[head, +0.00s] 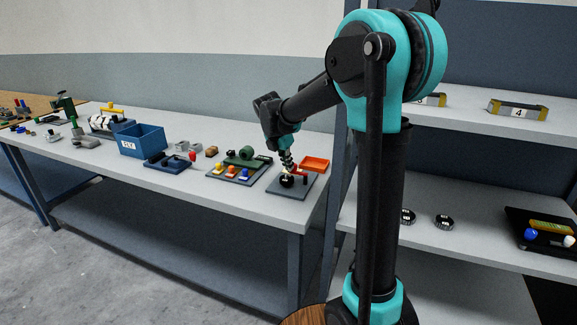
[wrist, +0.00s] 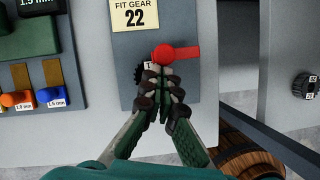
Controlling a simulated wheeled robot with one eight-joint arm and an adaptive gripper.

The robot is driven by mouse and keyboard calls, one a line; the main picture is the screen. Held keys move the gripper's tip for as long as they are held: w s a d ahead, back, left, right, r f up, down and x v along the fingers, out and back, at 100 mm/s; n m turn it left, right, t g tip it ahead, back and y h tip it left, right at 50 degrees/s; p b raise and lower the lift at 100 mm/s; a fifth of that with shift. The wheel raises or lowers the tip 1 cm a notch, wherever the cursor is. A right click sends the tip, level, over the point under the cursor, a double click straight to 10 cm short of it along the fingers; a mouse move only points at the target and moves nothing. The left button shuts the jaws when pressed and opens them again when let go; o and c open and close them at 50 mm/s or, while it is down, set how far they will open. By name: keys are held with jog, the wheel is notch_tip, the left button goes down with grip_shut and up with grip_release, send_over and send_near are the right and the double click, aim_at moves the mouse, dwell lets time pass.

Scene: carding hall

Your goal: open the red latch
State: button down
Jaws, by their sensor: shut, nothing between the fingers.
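The red latch (wrist: 187,52) is a flat red bar with a round red knob at its left end, on a grey plate (wrist: 118,48) in the wrist view. The bar points to the right. My gripper (wrist: 165,72) is shut and empty, with its fingertips just below the knob in the picture; I cannot tell whether they touch it. A dark gear (wrist: 138,76) lies left of the fingertips, partly hidden by them.
A "FIT GEAR 22" card (wrist: 134,15) lies above the latch. A shelf unit (head: 470,120) stands to the right. A barrel (wrist: 245,155) is below the bench edge.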

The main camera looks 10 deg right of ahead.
jog(key=w+m, duration=0.1)
jog(key=m, duration=0.1)
jog(key=w+m+g, duration=0.1)
jog(key=m, duration=0.1)
jog(key=shift+w+d+h, duration=0.2)
jog(key=shift+w+h, duration=0.05)
jog(key=shift+h, duration=0.15)
jog(key=w+m+g, duration=0.1)
jog(key=m, duration=0.1)
jog(key=w+d+m+g, duration=0.1)
jog(key=m, duration=0.1)
jog(key=shift+w+d+m, duration=0.15)
jog(key=shift+m, duration=0.25)
jog(key=shift+w+d, duration=0.4)
jog(key=shift+d, duration=0.25)
jog(key=shift+w+d, duration=0.35)
jog(key=shift+d, duration=0.25)
jog(key=shift+w+d, duration=0.25)
jog(key=shift+d, duration=0.8)
